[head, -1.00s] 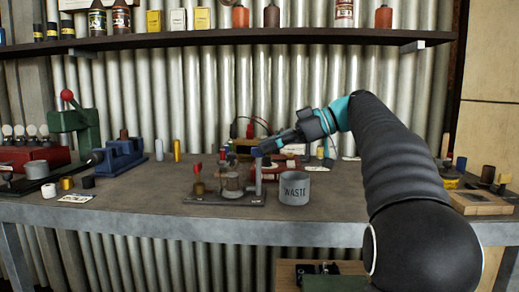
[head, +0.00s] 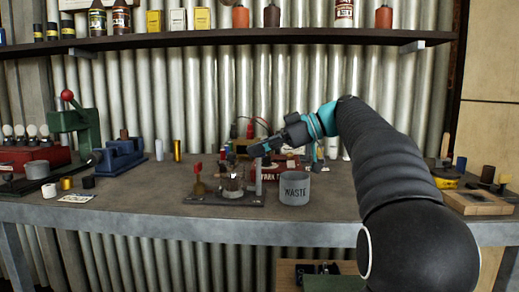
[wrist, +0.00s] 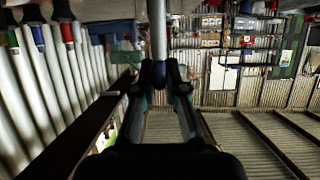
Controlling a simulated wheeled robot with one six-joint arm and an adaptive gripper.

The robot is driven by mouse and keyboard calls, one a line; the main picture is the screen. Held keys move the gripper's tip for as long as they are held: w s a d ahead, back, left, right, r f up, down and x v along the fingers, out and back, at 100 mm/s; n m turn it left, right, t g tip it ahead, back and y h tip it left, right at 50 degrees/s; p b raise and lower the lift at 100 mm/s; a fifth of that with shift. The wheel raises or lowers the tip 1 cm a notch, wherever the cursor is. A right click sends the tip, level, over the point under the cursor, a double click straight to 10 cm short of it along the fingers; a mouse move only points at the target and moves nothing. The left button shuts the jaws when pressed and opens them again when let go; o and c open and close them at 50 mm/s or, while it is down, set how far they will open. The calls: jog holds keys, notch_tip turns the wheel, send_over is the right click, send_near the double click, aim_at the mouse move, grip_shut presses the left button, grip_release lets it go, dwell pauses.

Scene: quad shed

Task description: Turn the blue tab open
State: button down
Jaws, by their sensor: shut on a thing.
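My gripper (head: 257,150) reaches in from the right over a small fixture on a dark base plate (head: 213,198) on the bench. In the head view the gripper hides the tab, and a grey post (head: 259,178) stands just below the fingertips. A red tab (head: 197,165) stands on a brass-coloured body at the fixture's left. The fixture's middle is dark and cluttered, too small to make out.
A grey cup marked WASTE (head: 294,191) stands right of the fixture, close under my arm. A red box (head: 284,171) and small items lie behind. A blue vise (head: 122,157) and a green press (head: 80,130) stand left.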

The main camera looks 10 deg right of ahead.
jog(key=shift+f+b, duration=0.1)
jog(key=shift+b, duration=0.2)
jog(key=shift+s+f+m+t+h+b, duration=0.15)
jog(key=shift+m+t+h+b, duration=0.15)
jog(key=shift+m+t+b, duration=0.8)
jog(key=m+t+h+b, duration=0.1)
jog(key=b, duration=0.1)
jog(key=shift+a+b, duration=0.1)
jog(key=shift+b, duration=0.25)
jog(key=m+t+h+b, duration=0.3)
jog(key=m+t+h, duration=0.1)
jog(key=shift+m, duration=0.4)
jog(key=m+h, duration=0.1)
jog(key=m+t+h, duration=0.1)
jog(key=h, duration=0.1)
jog(key=m+t+h, duration=0.1)
jog(key=m, duration=0.1)
jog(key=shift+r+h, duration=0.3)
jog(key=shift+r, duration=0.05)
jog(key=shift+f+m+h+p, duration=0.1)
jog(key=shift+m+h+p, duration=0.85)
jog(key=shift+m+h, duration=0.95)
jog(key=shift+h, duration=0.4)
jog(key=shift+f, duration=0.1)
